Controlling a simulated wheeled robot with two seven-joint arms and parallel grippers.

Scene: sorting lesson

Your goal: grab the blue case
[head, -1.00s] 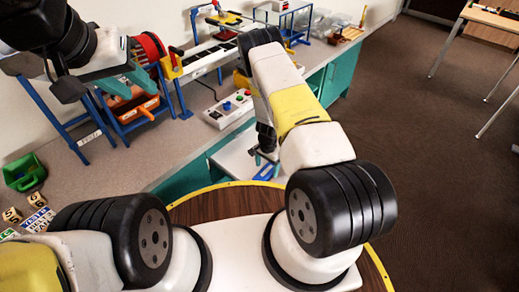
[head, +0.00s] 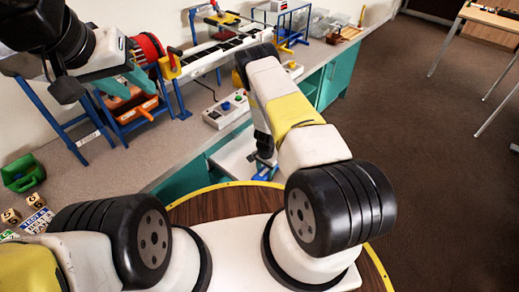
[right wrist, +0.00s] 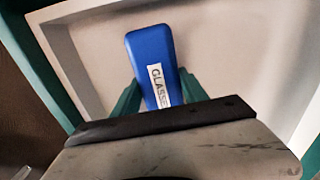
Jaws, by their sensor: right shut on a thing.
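The blue case (right wrist: 154,62) has rounded corners and a white label whose visible letters read "GLASSE". In the right wrist view it lies between the two teal fingers of my right gripper (right wrist: 160,95), which are shut on it. A bit of the blue case (head: 265,175) also shows in the head view, below my right gripper (head: 263,163), whose fingertips are mostly hidden there. The case is inside a white-floored open drawer (head: 232,158) at the counter front. My left gripper (head: 130,83) is at the upper left over the counter, its teal fingers apart and empty.
The drawer's pale walls (right wrist: 62,55) stand around the case. The counter (head: 120,160) carries a control box with buttons (head: 226,108), a blue-framed stand with an orange bin (head: 132,106), a green scoop-like container (head: 22,173) and lettered blocks. Open floor (head: 430,180) lies right.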

